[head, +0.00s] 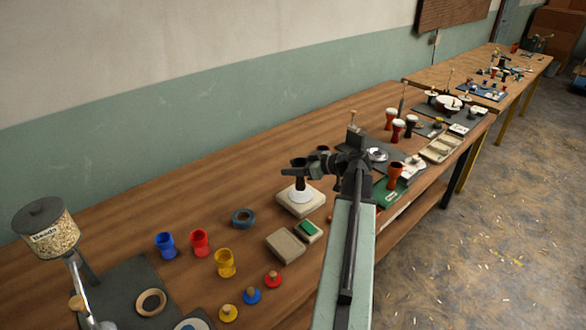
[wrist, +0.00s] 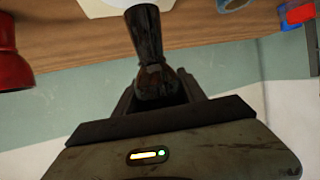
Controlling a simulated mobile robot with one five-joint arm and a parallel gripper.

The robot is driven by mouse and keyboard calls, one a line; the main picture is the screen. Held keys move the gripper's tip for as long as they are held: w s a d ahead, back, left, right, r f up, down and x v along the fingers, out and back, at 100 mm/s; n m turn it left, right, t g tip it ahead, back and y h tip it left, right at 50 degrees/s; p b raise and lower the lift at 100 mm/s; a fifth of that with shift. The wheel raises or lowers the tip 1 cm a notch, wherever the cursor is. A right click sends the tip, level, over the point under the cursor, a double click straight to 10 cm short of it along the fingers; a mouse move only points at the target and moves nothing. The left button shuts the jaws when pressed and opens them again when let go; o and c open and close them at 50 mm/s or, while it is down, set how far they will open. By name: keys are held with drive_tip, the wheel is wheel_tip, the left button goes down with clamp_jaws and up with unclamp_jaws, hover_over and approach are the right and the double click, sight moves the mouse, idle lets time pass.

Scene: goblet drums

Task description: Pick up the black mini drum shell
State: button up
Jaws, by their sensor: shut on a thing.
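The black mini drum shell (head: 300,180) is upright at my gripper (head: 298,166), over a white round piece on a beige block (head: 287,205). In the wrist view the shell (wrist: 145,35) is a dark, glossy goblet shape with a narrow waist. My gripper (wrist: 157,92) is shut on its end nearest the camera. The jaws hide part of that end. I cannot tell whether the shell still touches the white piece below.
Blue (head: 165,245), red (head: 200,242) and yellow (head: 225,262) cups stand to the left on the wooden bench. A blue tape ring (head: 243,217) and a beige box (head: 285,246) are near the block. Bare bench lies behind.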

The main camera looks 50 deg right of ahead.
drive_tip(key=s+d, duration=0.3)
drive_tip(key=s, duration=0.4)
drive_tip(key=s+d+r, duration=0.1)
drive_tip(key=s+d, duration=0.2)
drive_tip(key=s, duration=0.4)
drive_tip(key=shift+s+d+r, duration=0.3)
drive_tip(key=shift+d, duration=0.1)
